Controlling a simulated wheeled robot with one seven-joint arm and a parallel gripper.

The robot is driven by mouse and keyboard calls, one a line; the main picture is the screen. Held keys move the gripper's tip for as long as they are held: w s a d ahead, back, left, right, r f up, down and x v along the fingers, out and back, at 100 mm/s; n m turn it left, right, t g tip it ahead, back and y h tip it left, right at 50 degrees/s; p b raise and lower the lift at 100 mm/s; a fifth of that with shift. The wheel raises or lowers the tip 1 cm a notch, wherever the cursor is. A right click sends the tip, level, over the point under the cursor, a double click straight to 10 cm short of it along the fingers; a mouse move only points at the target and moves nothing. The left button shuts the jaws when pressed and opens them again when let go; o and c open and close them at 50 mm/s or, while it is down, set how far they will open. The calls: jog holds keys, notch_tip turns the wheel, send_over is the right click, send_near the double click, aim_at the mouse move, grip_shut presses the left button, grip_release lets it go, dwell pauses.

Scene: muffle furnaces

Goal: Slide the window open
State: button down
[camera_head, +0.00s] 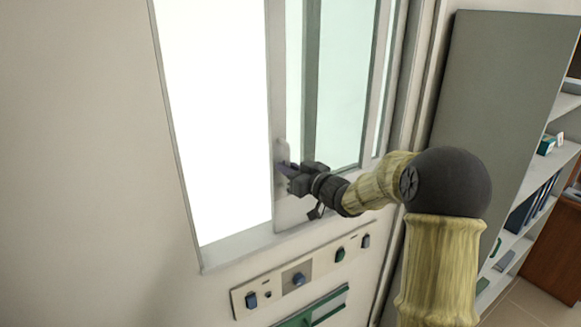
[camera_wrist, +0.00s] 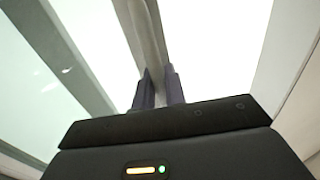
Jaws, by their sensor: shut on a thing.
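The sliding window (camera_head: 278,120) is a pale upright sash in a frame in the wall. A bright white gap (camera_head: 215,120) lies to its left, and greenish glass (camera_head: 340,80) to its right. My gripper (camera_head: 284,168) is at the lower part of the sash's left edge upright, reaching in from the right. In the wrist view, the two dark fingers (camera_wrist: 158,88) are shut on a thin pale upright strip, the window's handle (camera_wrist: 145,35). In the head view my gripper hides part of this handle.
A panel with several knobs and switches (camera_head: 298,279) is on the wall below the window, with a green-edged item (camera_head: 312,309) under it. A grey cabinet side (camera_head: 490,100) and shelves with binders (camera_head: 530,205) stand at the right.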

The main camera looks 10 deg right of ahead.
jog(key=shift+w+d, duration=0.1)
jog(key=shift+d, duration=0.1)
jog(key=c, duration=1.5)
grip_release()
jog(key=shift+c, duration=0.2)
jog(key=b+v, duration=0.5)
jog(key=v, duration=1.2)
jog(key=shift+b, duration=0.3)
jog(key=shift+d, duration=0.1)
